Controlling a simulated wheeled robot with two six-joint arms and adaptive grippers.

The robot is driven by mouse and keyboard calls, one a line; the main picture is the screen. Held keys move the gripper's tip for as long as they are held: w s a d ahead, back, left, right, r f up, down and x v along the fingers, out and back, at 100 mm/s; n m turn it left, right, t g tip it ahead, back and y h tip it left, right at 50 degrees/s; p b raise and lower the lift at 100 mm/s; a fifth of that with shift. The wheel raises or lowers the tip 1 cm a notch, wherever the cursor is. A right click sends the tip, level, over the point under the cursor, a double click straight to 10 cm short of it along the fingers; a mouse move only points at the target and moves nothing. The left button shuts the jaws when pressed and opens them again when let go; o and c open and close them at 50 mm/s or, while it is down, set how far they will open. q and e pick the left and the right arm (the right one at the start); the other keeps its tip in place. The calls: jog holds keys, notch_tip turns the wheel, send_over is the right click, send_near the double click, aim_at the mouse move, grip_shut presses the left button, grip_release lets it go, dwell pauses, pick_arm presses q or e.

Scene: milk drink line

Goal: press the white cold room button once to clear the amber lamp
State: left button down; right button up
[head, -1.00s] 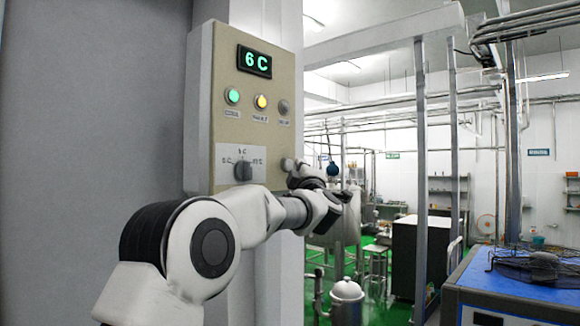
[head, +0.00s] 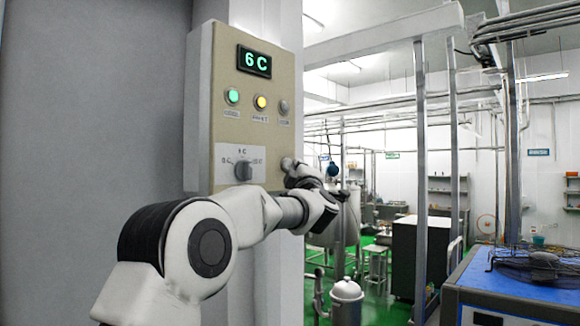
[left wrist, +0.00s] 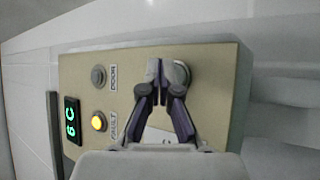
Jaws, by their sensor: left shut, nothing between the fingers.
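The beige control panel (head: 228,165) is on a wall box. Its amber lamp (head: 261,102) is lit; it also shows in the left wrist view (left wrist: 98,123). A round pale button (left wrist: 182,73) sits on the panel in the left wrist view, partly covered by a finger. In the head view it seems to show at the panel's lower right (head: 287,164), beside my gripper. My left gripper (left wrist: 156,66) is shut and empty, its tips in front of the panel and overlapping the button's left side in the picture. I cannot tell whether they touch it. My right gripper is out of view.
The panel also has a lit 6 C display (head: 254,62), a lit green lamp (head: 232,96), an unlit grey lamp (head: 283,107) and a dark rotary knob (head: 243,170). A blue machine (head: 515,285) stands at the lower right. Tanks and pipes are behind.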

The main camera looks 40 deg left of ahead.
pick_arm(q)
jog(key=shift+a, duration=0.5)
dwell(0.8)
jog(key=shift+d, duration=0.8)
jog(key=d+b, duration=0.1)
jog(key=d, duration=0.4)
jog(key=shift+s, duration=0.2)
dwell(0.4)
